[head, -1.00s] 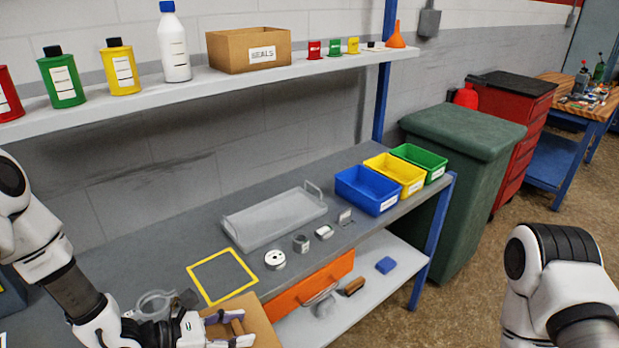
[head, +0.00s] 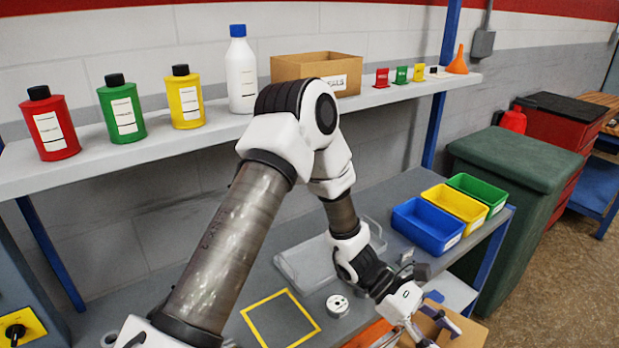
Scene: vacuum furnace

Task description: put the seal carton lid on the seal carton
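The seal carton (head: 293,68) is a brown cardboard box with a white label, standing on the upper shelf. It is open at the top, and my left arm covers part of its front. My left gripper (head: 437,328) is low at the right, in front of the workbench, far below the carton. Its fingers are closed about a small brown grip on a flat cardboard piece, which looks like the seal carton lid (head: 468,335). The bottom picture edge cuts off part of the lid. My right gripper is not in view.
Red, green and yellow bottles and a white bottle (head: 240,75) stand left of the carton. Below are blue (head: 428,228), yellow and green bins, a grey tray (head: 300,268) and a yellow square outline (head: 280,320).

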